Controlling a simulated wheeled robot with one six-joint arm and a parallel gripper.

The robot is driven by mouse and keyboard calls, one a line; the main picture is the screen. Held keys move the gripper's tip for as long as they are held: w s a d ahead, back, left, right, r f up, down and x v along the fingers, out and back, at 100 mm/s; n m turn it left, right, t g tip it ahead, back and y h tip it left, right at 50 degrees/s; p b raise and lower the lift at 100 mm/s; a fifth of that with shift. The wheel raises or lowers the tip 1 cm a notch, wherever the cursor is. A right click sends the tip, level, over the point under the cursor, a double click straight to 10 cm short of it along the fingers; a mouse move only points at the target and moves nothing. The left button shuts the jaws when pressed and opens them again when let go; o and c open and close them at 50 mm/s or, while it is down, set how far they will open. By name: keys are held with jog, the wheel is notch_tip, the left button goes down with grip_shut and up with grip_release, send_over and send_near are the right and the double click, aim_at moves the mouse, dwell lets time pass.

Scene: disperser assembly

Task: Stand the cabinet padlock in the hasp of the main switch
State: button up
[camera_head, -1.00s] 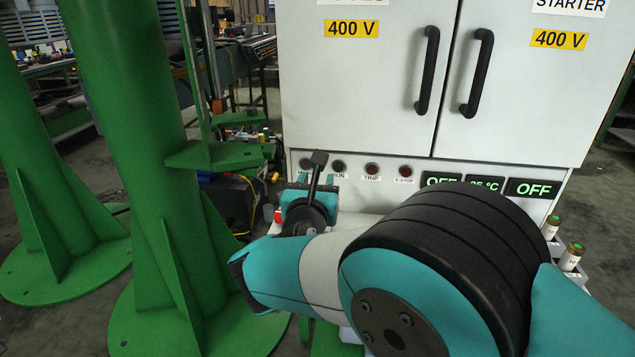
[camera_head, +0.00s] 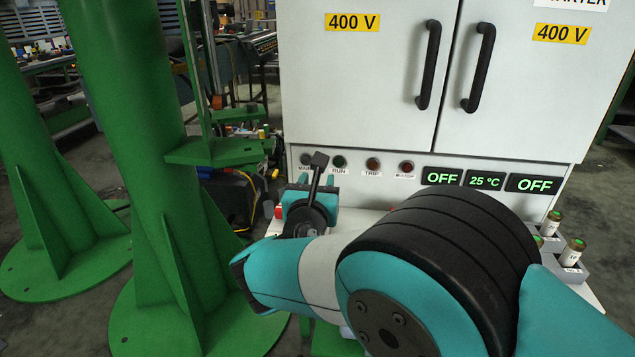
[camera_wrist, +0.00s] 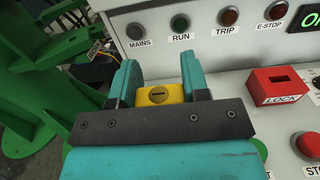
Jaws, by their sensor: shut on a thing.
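The yellow padlock (camera_wrist: 158,95) is between the two teal fingers of my gripper (camera_wrist: 158,80) in the wrist view. Its yellow face with a dark slot points towards the camera; its shackle is not visible. My gripper is shut on it and holds it in front of the cabinet's lamp row. A red block (camera_wrist: 282,85) labelled LOCK, with a dark slot in its top, sits on the panel to the right, apart from the padlock.
The cabinet (camera_head: 380,80) stands behind, with black handles and OFF displays (camera_head: 442,176). A red push button (camera_wrist: 309,145) is at the wrist view's right edge. Green-capped cylinders (camera_head: 572,252) stand in grey holders at right. A green column (camera_head: 135,120) stands at left.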

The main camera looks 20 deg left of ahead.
jog(key=shift+f+b, duration=0.8)
jog(key=shift+f, duration=0.8)
jog(key=o, duration=1.1)
jog(key=shift+s, duration=0.1)
jog(key=v, duration=1.7)
jog(key=shift+d+r, duration=0.1)
jog(key=shift+d, duration=0.05)
